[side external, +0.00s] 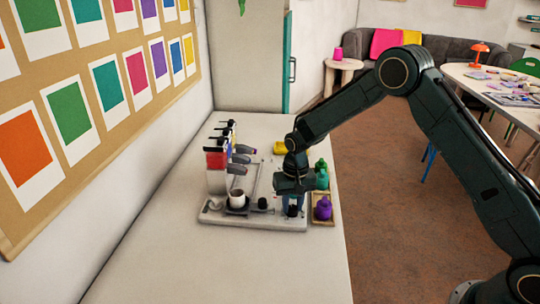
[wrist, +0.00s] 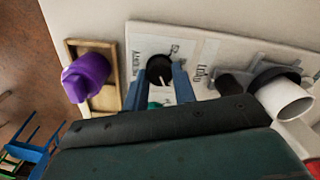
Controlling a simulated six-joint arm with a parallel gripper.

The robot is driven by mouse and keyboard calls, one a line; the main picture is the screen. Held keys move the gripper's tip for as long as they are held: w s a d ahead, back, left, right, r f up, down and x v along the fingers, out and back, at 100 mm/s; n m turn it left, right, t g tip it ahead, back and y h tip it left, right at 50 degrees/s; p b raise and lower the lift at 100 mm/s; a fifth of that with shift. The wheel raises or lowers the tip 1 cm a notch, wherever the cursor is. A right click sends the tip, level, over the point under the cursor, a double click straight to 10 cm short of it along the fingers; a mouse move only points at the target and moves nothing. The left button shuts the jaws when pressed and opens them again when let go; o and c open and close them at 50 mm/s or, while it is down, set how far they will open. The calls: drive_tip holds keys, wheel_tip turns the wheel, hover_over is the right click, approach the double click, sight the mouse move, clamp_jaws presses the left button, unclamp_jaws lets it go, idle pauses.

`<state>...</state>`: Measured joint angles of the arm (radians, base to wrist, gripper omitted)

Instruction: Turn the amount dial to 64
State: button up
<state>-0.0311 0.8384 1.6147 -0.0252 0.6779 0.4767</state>
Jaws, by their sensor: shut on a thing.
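The amount dial is a round black knob (wrist: 158,68) with a pale line on it, on the white board (wrist: 200,40) in the wrist view. Printed lettering lies beside it, too small and tilted to read, so I cannot tell its setting. My gripper (wrist: 161,84) has its two blue fingers on either side of the dial, closed on it. In the side view my gripper (side external: 294,205) points down over the board's front right corner, and the dial is mostly hidden by the fingers.
A white cup (side external: 237,197) stands on the board (side external: 270,222), left of a second black knob (side external: 262,203). Dispensers with red, blue and yellow contents (side external: 216,160) stand behind. A purple bottle (side external: 322,208) sits in a wooden tray close on the right. The front tabletop is clear.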

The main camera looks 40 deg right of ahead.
sight(293, 207)
drive_tip(key=shift+s, duration=0.1)
drive_tip(key=o, duration=1)
drive_tip(key=shift+r, duration=0.15)
wheel_tip(293, 207, up, 14)
drive_tip(key=shift+d+f, duration=0.15)
drive_tip(key=shift+f, duration=0.05)
idle(0.4)
